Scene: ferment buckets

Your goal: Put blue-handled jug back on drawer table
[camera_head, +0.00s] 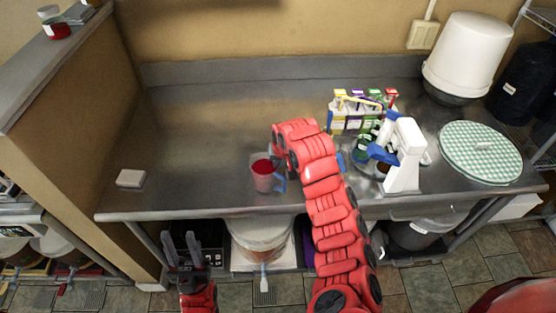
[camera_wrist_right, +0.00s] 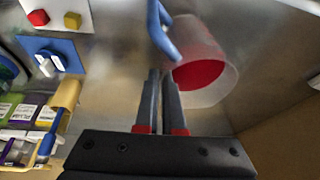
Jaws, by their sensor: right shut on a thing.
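The blue-handled jug (camera_head: 264,178) is a clear cup with red contents or a red inside, over the front middle of the steel table (camera_head: 200,140). I cannot tell if its base touches the top. It also shows in the right wrist view (camera_wrist_right: 205,85), with its blue handle (camera_wrist_right: 160,30) at the fingertips. My right gripper (camera_wrist_right: 162,75) is shut on the handle; in the head view my own wrist hides most of it. My left gripper (camera_head: 180,238) is open and empty, below the table's front edge at left.
Colourful boxes (camera_head: 360,112), a white and blue device (camera_head: 404,160), a white bucket (camera_head: 465,55) and a green checkered round lid (camera_head: 480,152) fill the right side. A small white block (camera_head: 130,178) lies at left. The table's left middle is clear.

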